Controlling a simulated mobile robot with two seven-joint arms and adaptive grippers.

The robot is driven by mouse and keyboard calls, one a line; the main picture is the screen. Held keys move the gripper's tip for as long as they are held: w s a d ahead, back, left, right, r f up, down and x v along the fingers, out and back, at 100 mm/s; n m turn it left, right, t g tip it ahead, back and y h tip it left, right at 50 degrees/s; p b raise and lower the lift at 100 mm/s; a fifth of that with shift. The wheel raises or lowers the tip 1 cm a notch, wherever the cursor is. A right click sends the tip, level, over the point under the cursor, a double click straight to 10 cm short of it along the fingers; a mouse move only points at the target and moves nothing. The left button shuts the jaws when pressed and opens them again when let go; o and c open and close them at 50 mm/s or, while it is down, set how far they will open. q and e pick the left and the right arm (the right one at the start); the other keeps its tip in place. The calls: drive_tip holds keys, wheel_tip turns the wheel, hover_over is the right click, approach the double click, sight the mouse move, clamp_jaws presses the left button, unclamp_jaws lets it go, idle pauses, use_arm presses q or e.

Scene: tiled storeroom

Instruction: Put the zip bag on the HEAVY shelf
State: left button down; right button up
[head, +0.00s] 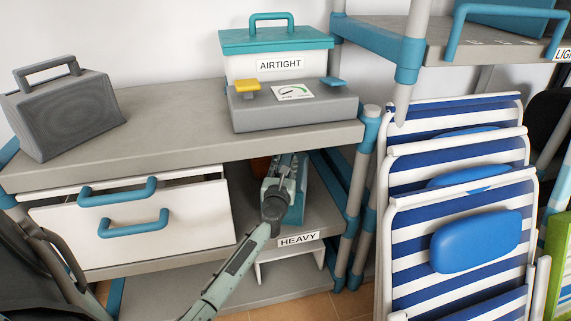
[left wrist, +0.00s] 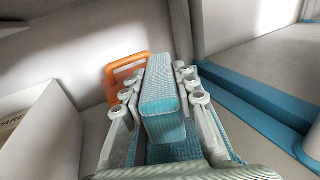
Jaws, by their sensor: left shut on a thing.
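The zip bag appears as a light blue, woven-looking block (head: 298,205) inside the bay marked HEAVY. It also shows between the fingers in the left wrist view (left wrist: 162,92). My left gripper (head: 282,170) reaches into this bay and is shut on the bag's upper part. The bag is over the grey HEAVY shelf (head: 325,217); its arm-side is partly hidden, and I cannot tell whether its base touches the board. The HEAVY label (head: 298,240) is on the shelf's front edge. My right gripper is not in view.
An orange handled thing (left wrist: 120,72) stands behind the bag. White drawers (head: 170,215) border the bay on the left, and blue-grey posts (head: 355,190) on the right. The AIRTIGHT box (head: 279,66) and a grey scale (head: 290,112) stand above. Striped folding chairs (head: 460,235) lean at right.

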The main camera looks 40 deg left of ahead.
use_arm(q)
drive_tip(key=shift+w+r, duration=0.1)
drive_tip(key=shift+r, duration=0.15)
drive_tip(key=c, duration=1.2)
unclamp_jaws()
drive_tip(key=shift+f, duration=0.25)
drive_tip(key=shift+r, duration=0.1)
